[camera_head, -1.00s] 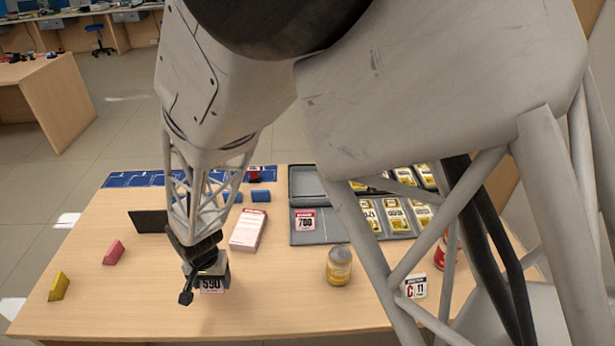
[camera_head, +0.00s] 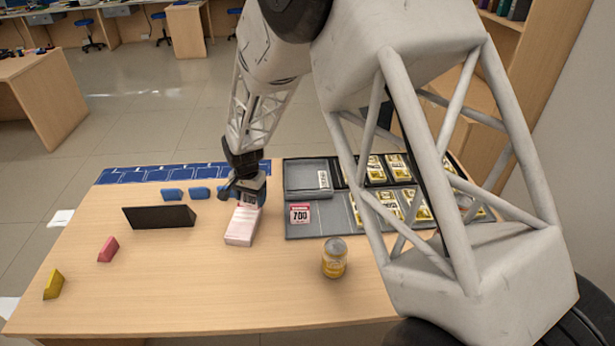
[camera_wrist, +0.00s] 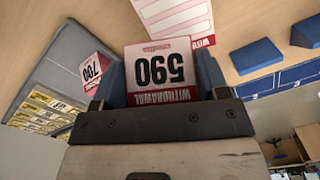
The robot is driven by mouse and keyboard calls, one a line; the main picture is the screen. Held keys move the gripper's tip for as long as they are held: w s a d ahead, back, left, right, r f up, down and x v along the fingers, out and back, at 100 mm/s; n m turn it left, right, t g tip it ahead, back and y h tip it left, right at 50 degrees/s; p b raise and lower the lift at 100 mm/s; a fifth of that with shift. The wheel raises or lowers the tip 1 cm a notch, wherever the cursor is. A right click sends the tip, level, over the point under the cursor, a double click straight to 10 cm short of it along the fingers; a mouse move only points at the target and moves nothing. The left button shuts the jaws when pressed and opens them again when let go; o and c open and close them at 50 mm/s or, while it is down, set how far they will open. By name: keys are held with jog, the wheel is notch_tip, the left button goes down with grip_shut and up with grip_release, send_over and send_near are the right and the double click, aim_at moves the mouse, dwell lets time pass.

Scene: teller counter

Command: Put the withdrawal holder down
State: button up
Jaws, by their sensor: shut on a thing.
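The withdrawal holder (camera_wrist: 160,72), a white and red card holder reading 590 and WITHDRAWAL, sits between the fingers of my gripper in the wrist view. My gripper (camera_head: 243,188) is shut on it. In the head view the gripper is over the far end of the white and red slip stack (camera_head: 241,226), and the holder (camera_head: 248,199) is mostly hidden by the fingers. The head view does not clearly show the gap between the holder and the stack or table. A slip (camera_wrist: 178,18) also shows beyond the holder in the wrist view.
A grey tray (camera_head: 330,222) with a 700 card (camera_head: 300,213) and yellow-banded stacks lies to the right. A jar (camera_head: 335,258) stands in front. A dark panel (camera_head: 159,217) and blue blocks (camera_head: 200,193) are left.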

jog(key=w+d+r+m, duration=0.1)
jog(key=w+d+m, duration=0.1)
jog(key=w+d, duration=0.75)
jog(key=r+m, duration=0.2)
send_over(308, 181)
jog(key=shift+f, duration=3.2)
jog(key=shift+f, duration=1.85)
jog(key=shift+f, duration=0.2)
